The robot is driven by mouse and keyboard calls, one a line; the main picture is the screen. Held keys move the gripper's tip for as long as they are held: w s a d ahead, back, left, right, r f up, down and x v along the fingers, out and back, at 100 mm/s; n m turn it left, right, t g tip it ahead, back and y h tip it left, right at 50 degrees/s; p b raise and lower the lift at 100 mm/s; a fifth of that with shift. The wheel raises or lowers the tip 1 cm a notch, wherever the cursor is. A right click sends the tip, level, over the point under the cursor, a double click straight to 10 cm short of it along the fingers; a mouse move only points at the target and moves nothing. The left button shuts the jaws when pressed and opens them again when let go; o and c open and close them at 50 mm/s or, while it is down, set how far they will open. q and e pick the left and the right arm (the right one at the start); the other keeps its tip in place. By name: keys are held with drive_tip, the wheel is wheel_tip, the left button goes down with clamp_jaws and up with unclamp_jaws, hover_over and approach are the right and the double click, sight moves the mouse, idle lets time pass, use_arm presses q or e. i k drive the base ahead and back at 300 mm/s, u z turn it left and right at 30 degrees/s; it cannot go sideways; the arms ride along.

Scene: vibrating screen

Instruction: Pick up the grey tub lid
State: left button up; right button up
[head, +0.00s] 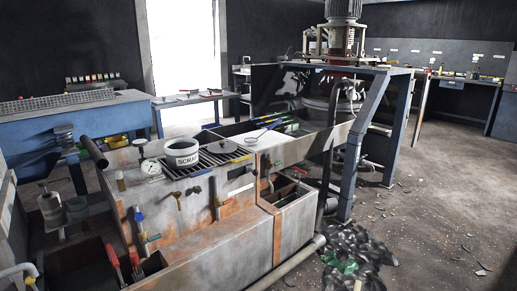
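A round white tub (182,154) marked with dark letters, partly readable as "SCRAP", stands upright on the top of the rusty metal bench. Its top looks dark grey inside the pale rim; I cannot tell whether that is a lid or the open inside. A flat, roundish grey piece (221,147) lies on the dark slatted grating (206,161) just right of the tub; it may be the grey tub lid, but it is too small to be sure. Neither of my grippers shows in the head view.
A white dial gauge (150,168) stands left of the tub. Taps and tools hang on the bench front. The blue machine frame (366,130) stands at right. A dark rubble heap (352,258) lies on the floor; floor further right is mostly open.

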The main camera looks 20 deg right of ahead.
sight(221, 148)
drive_tip(key=z, duration=1.05)
drive_tip(key=i, duration=3.05)
drive_tip(key=u, duration=2)
